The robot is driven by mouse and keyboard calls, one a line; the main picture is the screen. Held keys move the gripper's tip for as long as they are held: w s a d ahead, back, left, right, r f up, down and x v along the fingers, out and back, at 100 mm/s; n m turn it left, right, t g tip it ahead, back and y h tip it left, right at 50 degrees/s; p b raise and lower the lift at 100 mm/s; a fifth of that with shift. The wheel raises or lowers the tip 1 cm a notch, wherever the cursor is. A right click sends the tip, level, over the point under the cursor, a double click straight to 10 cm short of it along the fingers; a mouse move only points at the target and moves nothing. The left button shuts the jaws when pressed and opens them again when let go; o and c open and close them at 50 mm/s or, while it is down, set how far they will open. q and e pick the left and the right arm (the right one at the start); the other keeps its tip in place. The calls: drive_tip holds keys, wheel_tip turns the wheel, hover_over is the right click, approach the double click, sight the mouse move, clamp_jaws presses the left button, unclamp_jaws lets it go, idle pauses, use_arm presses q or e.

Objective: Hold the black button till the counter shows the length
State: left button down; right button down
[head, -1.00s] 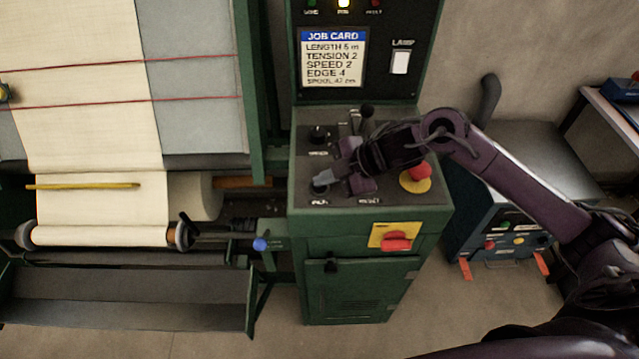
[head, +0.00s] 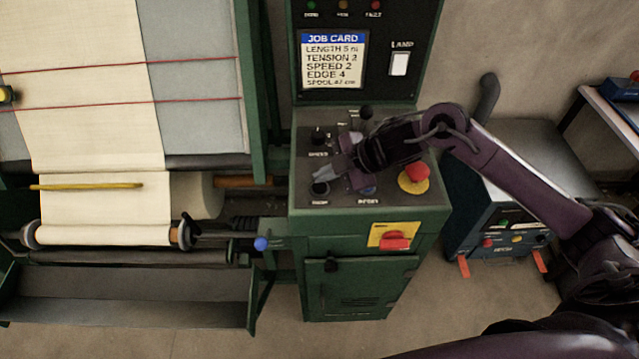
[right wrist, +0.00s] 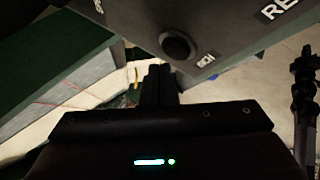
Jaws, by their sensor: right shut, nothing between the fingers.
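The black button (head: 319,188) is on the sloping top of the green control cabinet (head: 345,255). It also shows in the right wrist view (right wrist: 176,46), with a label beside it. My right gripper (head: 322,172) is shut and empty. Its fingertips are just above the button in the head view, and the wrist view shows a small gap between the fingers (right wrist: 158,80) and the button. The job card (head: 332,62) on the upright panel lists a length of about 5 m. I cannot make out a counter. My left gripper is not in view.
A blue button (head: 367,190), a dark knob (head: 318,135) and a red mushroom button (head: 416,174) on yellow share the panel. A red switch (head: 396,242) is on the cabinet front. Cream cloth (head: 95,90) runs down to a roll (head: 105,235) at left.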

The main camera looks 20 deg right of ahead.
sight(325, 187)
drive_tip(key=shift+r+p, duration=2.3)
drive_tip(key=shift+r, duration=0.25)
